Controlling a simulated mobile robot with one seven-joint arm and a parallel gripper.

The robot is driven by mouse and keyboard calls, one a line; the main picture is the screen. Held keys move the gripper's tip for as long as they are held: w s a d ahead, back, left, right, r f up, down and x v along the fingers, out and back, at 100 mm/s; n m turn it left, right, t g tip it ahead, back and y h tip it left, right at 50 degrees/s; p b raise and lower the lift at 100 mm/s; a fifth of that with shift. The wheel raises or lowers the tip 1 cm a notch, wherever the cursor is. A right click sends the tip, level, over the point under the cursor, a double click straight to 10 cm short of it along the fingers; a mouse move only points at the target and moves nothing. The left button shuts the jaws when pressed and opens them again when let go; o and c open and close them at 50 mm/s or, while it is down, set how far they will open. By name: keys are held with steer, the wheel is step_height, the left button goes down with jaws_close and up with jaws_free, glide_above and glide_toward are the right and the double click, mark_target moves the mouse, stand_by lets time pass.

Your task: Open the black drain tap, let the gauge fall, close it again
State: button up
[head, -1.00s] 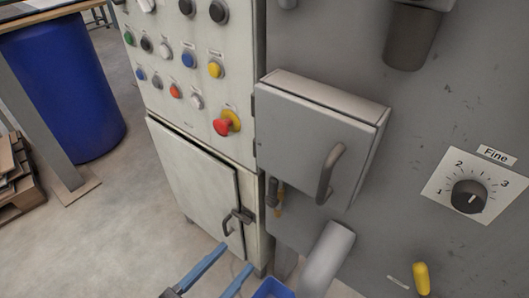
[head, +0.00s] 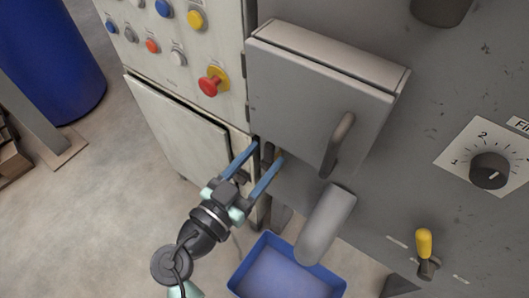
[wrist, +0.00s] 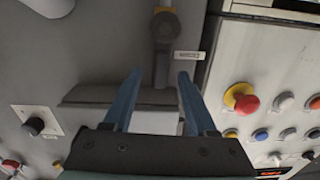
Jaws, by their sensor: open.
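The black drain tap (head: 268,154) is a small dark fitting under the lower left corner of the grey box, mostly hidden behind my fingers in the head view. In the wrist view a dark tap body (wrist: 163,26) with a narrow dark stem shows upper centre, beside a small white label (wrist: 187,55). My gripper (head: 267,152) is open, its two blue fingers pointing at the tap. In the wrist view my fingertips (wrist: 159,75) lie either side of the stem's line; I cannot tell whether they touch it. No gauge is visible.
The grey box (head: 312,92) with its handle (head: 341,138) juts out just above my fingers. A grey spout (head: 328,222) is to the right, above a blue bin (head: 285,275). A red stop button (head: 212,82) and yellow lever (head: 424,243) are nearby.

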steer(key=shift+w+d, duration=0.4)
steer(key=shift+w, duration=0.2)
jaws_close()
stand_by(1.1)
